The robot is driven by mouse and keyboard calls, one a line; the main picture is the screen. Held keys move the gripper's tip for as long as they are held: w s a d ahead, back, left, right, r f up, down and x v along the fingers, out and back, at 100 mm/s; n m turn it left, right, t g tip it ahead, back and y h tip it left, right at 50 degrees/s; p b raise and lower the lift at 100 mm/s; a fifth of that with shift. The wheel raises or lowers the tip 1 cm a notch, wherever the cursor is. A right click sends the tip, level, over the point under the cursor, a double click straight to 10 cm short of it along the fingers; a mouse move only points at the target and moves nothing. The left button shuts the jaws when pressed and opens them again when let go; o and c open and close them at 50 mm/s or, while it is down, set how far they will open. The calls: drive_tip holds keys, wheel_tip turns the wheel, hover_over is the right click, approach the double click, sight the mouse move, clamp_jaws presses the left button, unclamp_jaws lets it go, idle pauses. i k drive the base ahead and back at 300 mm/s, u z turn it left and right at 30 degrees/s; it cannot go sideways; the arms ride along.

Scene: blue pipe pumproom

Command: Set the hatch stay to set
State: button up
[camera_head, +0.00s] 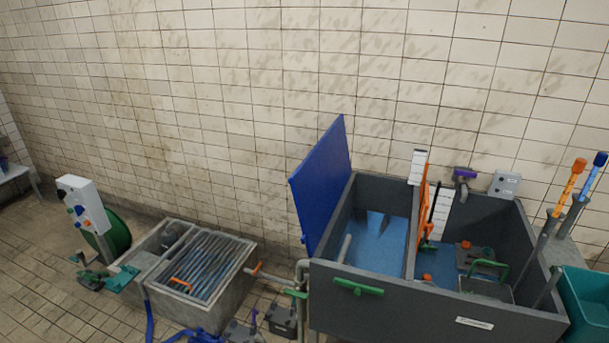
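A blue hatch panel (322,187) stands raised and tilted at the left end of a dark grey tank (425,298). I cannot pick out its stay for certain; a small blue piece shows at the panel's lower left edge. My gripper is not in view.
Left of the tank is a concrete pit with a grate (203,264) and an orange handle. A white control box (82,203) with a green hose reel stands farther left. A green handle (358,287) is on the tank front. A teal bin (588,298) is at right. The left floor is mostly clear.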

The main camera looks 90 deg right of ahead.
sight(358, 287)
drive_tip(key=u, duration=0.1)
drive_tip(key=i, duration=2.15)
drive_tip(key=z, duration=4.4)
drive_tip(key=i, duration=1.05)
drive_tip(key=u, duration=0.1)
